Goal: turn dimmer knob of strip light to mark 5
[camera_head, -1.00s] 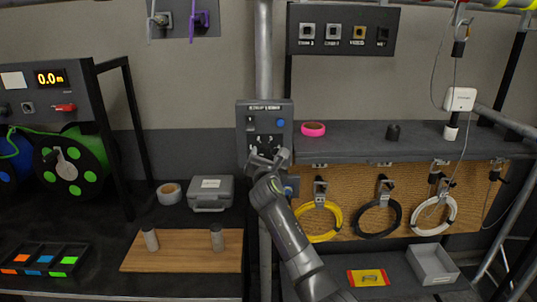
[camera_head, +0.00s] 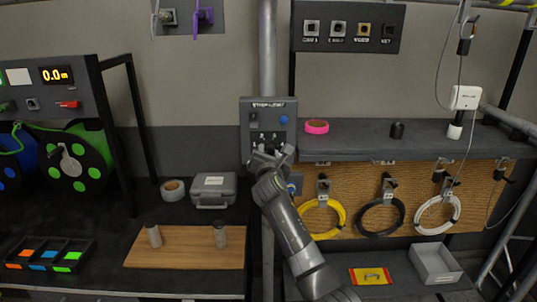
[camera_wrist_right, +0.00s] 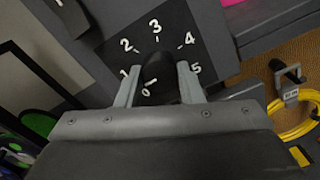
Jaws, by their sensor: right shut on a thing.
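The strip light's grey control box (camera_head: 287,107) is on the upright pole in the head view, with a blue button and a dial plate low on its front. In the right wrist view the black dimmer knob (camera_wrist_right: 165,65) stands on a dark dial plate (camera_wrist_right: 110,52) with white numbers 1 to 5 around it. A short white line and a 0 show low by the knob; I cannot tell which mark its pointer is at. My right gripper (camera_wrist_right: 158,88) is shut on the knob, one finger on each side; it also shows in the head view (camera_head: 270,154). My left gripper is out of view.
A grey shelf (camera_head: 360,137) with a pink tape roll (camera_head: 316,127) is right of the box. Yellow (camera_head: 341,213), black and white cable coils hang below it. A grey case (camera_head: 228,190) and a wooden board (camera_head: 185,254) lie on the left bench.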

